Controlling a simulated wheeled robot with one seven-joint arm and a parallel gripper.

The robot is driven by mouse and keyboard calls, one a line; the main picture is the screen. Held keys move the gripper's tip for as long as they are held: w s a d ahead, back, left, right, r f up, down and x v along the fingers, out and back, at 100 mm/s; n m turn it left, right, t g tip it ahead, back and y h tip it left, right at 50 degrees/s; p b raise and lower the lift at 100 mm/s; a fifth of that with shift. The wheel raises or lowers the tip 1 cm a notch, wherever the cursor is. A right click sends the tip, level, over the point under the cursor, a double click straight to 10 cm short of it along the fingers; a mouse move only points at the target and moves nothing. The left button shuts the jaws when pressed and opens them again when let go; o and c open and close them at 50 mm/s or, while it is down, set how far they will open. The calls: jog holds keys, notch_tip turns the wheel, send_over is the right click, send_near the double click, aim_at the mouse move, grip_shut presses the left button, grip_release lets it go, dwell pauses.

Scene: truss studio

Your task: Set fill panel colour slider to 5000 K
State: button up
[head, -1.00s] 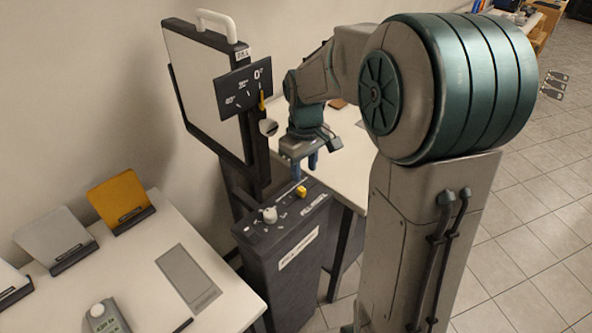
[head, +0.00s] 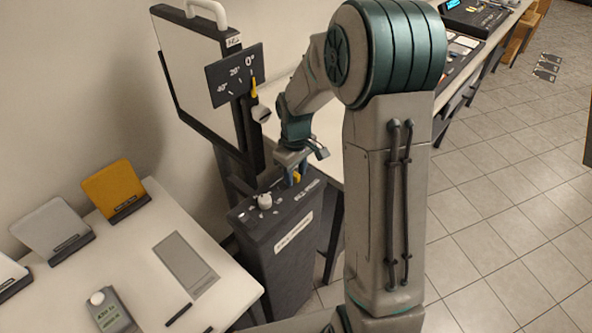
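The fill panel (head: 200,90) is a large white panel in a black frame with a white handle, tilted at the back left. Below it stands a dark control box (head: 285,238) with a white label on its front. Its top carries a white knob (head: 264,201) and, at the right end, a yellow slider cap (head: 297,178). My gripper (head: 295,176) points down at the right end of the box top, with its blue fingers around or beside the yellow cap. The cap is partly hidden by a finger. I cannot tell whether the fingers touch it. The scale marks are too small to read.
A dark tilt dial (head: 236,75) with a yellow pointer near 0° is beside the panel. A white table (head: 130,238) at left holds grey and yellow sample plates and a small meter (head: 108,308). Another white table (head: 335,130) stands behind my arm.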

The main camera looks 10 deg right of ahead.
grip_shut()
jog(key=shift+w+d, duration=0.75)
jog(key=shift+d, duration=0.35)
grip_release()
jog(key=shift+a, duration=0.1)
jog(key=shift+r, duration=0.1)
notch_tip(320, 180, up, 14)
jog(key=b, duration=0.1)
